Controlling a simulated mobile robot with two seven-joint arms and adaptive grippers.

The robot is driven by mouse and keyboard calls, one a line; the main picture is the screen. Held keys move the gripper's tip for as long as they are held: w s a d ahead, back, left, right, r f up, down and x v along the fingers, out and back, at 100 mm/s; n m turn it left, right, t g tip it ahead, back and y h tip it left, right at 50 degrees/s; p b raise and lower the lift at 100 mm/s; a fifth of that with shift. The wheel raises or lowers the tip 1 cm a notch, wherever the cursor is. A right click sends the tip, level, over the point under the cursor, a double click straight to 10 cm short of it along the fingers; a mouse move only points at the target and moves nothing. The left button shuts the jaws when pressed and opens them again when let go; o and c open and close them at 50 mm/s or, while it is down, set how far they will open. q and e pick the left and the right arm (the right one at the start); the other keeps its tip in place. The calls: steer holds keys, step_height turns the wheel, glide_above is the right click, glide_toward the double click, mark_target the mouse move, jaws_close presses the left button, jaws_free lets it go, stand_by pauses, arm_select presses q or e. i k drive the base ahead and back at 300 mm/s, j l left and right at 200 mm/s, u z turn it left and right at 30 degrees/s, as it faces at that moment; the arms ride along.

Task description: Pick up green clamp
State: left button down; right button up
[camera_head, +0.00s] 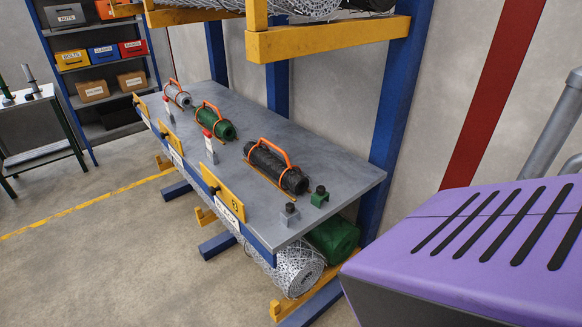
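A small green clamp (320,199) with a dark knob on top stands near the right end of the grey rack shelf (345,170). A similar grey clamp (289,217) stands to its left, closer to the front edge. A black roll (270,168) with an orange handle lies to the left of both clamps and apart from them. Neither of my grippers is in view, and nothing visible touches the green clamp.
A green roll (217,124) and a grey roll (178,96) lie further along the shelf. A blue upright (391,95) stands behind the clamps, and a yellow beam (325,38) is above. A purple slotted housing (455,240) fills the lower right. The floor at left is clear.

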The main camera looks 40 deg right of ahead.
mark_target(321, 194)
steer(key=i+z, duration=0.35)
steer(key=i+j+z, duration=0.2)
steer(key=i+z, duration=0.15)
steer(key=i+j+z, duration=0.2)
steer(key=z, duration=0.2)
steer(key=i+j+z, duration=0.2)
steer(key=z, duration=0.2)
steer(key=i+j+z, duration=0.2)
steer(key=z, duration=0.2)
steer(key=i+j+z, duration=0.1)
steer(key=j+z, duration=0.3)
